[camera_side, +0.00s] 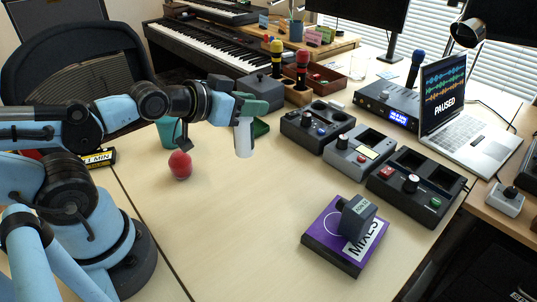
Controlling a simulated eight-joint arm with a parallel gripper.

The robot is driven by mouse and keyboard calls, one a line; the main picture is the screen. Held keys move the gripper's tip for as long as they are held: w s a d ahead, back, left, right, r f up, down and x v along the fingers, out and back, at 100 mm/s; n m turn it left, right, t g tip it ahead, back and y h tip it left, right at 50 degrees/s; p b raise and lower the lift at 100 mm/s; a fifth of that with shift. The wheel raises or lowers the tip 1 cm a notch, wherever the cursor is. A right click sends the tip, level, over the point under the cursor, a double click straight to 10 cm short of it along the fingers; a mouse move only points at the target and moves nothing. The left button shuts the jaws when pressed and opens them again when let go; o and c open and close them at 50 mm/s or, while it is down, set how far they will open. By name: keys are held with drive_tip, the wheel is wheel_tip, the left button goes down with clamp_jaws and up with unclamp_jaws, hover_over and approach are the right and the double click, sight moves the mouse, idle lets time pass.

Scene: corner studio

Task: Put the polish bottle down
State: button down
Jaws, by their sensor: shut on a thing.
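The polish bottle (244,142), a whitish, roughly upright cylinder, hangs below my gripper (243,110), above the pale table. My gripper is shut on its upper part, and the dark green jaws hide its top. The bottle's lower end appears clear of the table, though the exact height is hard to tell.
Control boxes (359,152) line the right side. A purple MIXES case (318,236) with a grey block (357,214) sits at front right. The table's middle is clear.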

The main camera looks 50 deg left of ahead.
drive_tip(key=shift+r, duration=2.3)
drive_tip(key=shift+s+d+f+m+h, duration=0.25)
drive_tip(key=shift+d+f+m+h, duration=0.25)
drive_tip(key=shift+d+f+h, duration=0.4)
drive_tip(key=s+d+f+m+g+h, duration=0.2)
drive_tip(key=s+d+m+g+h, duration=0.1)
drive_tip(key=d+m+h, duration=0.25)
drive_tip(key=s+d+f+m+g+h, duration=0.2)
drive_tip(key=s+d+m+g+h, duration=0.15)
drive_tip(key=d+m, duration=0.2)
drive_tip(key=s+d+r+m+g+h, duration=0.2)
drive_tip(key=s+d+r+m+g, duration=0.45)
drive_tip(key=m+g, duration=0.55)
wheel_tip(320, 180, down, 14)
drive_tip(key=n, duration=0.1)
drive_tip(key=shift+s+d+f+n, duration=0.15)
drive_tip(key=shift+s+f+n, duration=0.1)
drive_tip(key=shift+s+n, duration=0.05)
